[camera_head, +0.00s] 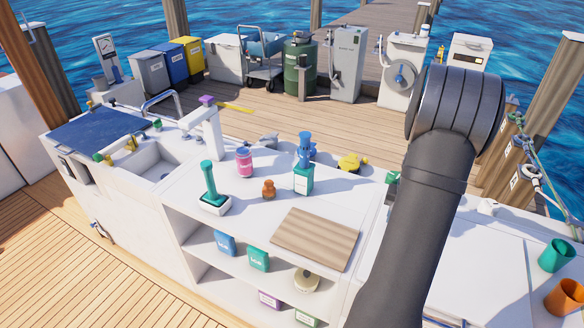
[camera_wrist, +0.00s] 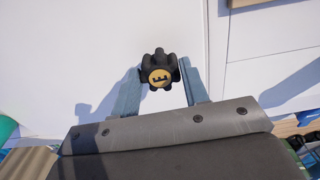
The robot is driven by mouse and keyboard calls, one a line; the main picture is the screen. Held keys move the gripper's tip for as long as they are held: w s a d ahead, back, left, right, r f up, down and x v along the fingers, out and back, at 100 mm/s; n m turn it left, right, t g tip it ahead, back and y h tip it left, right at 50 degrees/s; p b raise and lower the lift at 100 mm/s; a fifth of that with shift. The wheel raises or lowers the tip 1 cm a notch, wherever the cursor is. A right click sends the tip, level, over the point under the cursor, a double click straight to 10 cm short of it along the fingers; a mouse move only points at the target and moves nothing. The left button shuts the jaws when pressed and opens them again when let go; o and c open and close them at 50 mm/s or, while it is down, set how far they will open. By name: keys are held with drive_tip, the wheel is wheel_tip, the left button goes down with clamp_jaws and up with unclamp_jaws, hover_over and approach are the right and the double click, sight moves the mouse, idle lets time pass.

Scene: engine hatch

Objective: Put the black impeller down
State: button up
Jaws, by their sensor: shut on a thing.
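The black impeller (camera_wrist: 157,60), with rounded lobes and a gold-coloured hub, shows in the wrist view. My gripper (camera_wrist: 161,77) is shut on it, with one grey-blue finger on either side. Behind the impeller is a white surface (camera_wrist: 80,40) with a seam to its right. Shadows fall on that surface; I cannot tell how far the impeller is above it. In the head view my dark arm crosses the right side, and neither the gripper nor the impeller can be seen there.
In the head view, a white counter holds a wooden board (camera_head: 316,239), a teal-handled brush (camera_head: 210,185), a pink jar (camera_head: 244,163), a teal bottle (camera_head: 303,178) and a yellow item (camera_head: 352,162). Teal (camera_head: 556,255) and orange (camera_head: 566,297) cups stand far right. White surface right of my arm looks clear.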

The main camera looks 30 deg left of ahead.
drive_tip(key=s+a+r+n, duration=0.2)
drive_tip(key=a+n, duration=0.1)
drive_tip(key=a, duration=0.5)
drive_tip(key=s+a+r+n, duration=0.2)
drive_tip(key=a+n, duration=0.1)
drive_tip(key=a, duration=0.6)
drive_tip(key=s+a+r+n, duration=0.2)
drive_tip(key=a+n, duration=0.1)
drive_tip(key=a, duration=0.5)
hover_over(278, 213)
wheel_tip(278, 213, down, 6)
drive_tip(key=shift+d+f, duration=0.15)
drive_tip(key=shift+f, duration=2.15)
drive_tip(key=shift+f, duration=0.1)
drive_tip(key=o, duration=0.6)
drive_tip(key=shift+o, duration=0.5)
